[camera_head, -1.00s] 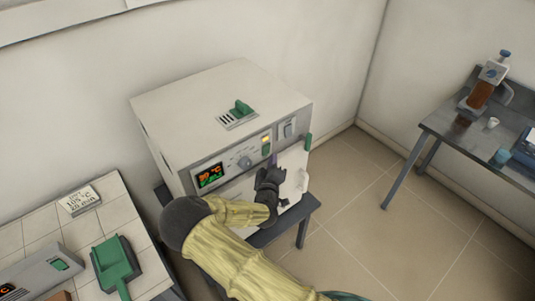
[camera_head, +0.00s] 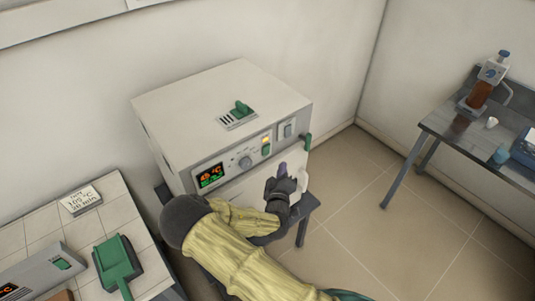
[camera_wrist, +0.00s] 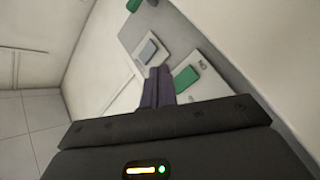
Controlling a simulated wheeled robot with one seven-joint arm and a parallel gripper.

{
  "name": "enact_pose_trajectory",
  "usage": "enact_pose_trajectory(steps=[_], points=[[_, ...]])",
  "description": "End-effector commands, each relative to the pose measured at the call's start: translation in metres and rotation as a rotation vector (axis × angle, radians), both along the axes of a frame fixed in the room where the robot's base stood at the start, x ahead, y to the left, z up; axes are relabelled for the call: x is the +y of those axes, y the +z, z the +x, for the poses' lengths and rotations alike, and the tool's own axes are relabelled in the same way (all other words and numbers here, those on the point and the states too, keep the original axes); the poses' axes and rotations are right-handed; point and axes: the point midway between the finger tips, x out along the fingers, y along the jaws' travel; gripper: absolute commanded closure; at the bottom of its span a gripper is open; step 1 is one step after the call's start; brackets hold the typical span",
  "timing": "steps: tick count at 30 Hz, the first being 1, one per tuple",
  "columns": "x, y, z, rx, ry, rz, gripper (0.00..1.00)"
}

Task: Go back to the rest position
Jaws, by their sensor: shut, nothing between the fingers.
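My gripper (camera_head: 283,168) is in front of the white muffle furnace (camera_head: 190,115), near the right part of its front face. Its purple-grey fingers are together and hold nothing. In the wrist view the shut fingers (camera_wrist: 158,80) point toward the control panel, with a green button (camera_wrist: 187,78) and a grey rocker switch (camera_wrist: 147,50) beyond them. In the head view a gap shows between the fingertips and the green button (camera_head: 266,150). My gripper and yellow-sleeved arm hide part of the furnace door.
The furnace stands on a dark table (camera_head: 303,215). At right, another table (camera_head: 460,140) carries a bottle apparatus and cups. Open floor lies between.

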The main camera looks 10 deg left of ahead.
Motion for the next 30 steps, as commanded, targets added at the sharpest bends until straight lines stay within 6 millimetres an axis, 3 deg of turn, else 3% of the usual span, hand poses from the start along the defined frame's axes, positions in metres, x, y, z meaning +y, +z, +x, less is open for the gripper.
enact_pose_trajectory(steps=[11, 14, 20, 24, 30], points=[[-0.006, -0.001, 0.002, 0.021, -0.021, 0.014, 1.00], [-0.023, -0.004, 0.006, 0.082, -0.079, 0.055, 1.00], [-0.076, -0.018, 0.006, 0.316, -0.267, 0.213, 1.00], [-0.106, -0.023, -0.004, 0.489, -0.380, 0.337, 1.00], [-0.136, -0.016, -0.030, 0.707, -0.494, 0.506, 1.00]])
